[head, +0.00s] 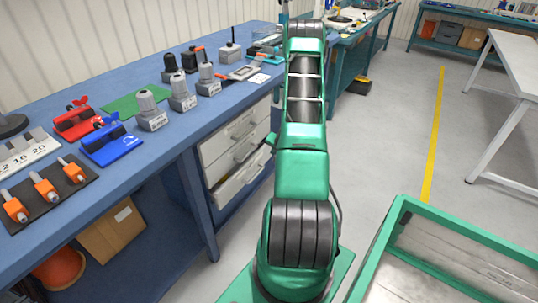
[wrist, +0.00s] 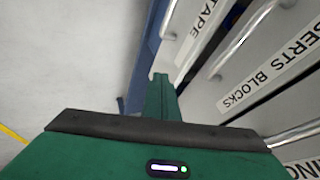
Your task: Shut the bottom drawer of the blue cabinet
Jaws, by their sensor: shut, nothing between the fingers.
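The blue cabinet (head: 206,217) stands under the workbench in the head view, with pale grey drawer fronts. Its bottom drawer (head: 242,181) is pulled out, and part of its inside shows. In the wrist view the drawer labelled TAPE (wrist: 177,48) is the lowest, with a dark gap beside the drawer labelled BLOCKS (wrist: 240,85). My gripper (wrist: 160,77) is shut and empty, its fingers together, apart from the drawer fronts as far as I can see. In the head view my arm hides the gripper for the most part and the right edge of the drawers.
The blue workbench (head: 130,165) above carries several tools and holders. A cardboard box (head: 112,232) sits beneath it. A green-framed cart top (head: 455,238) is at lower right. The floor (head: 385,140) right of my arm is clear. Bar handles (wrist: 243,38) stick out from the drawer fronts.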

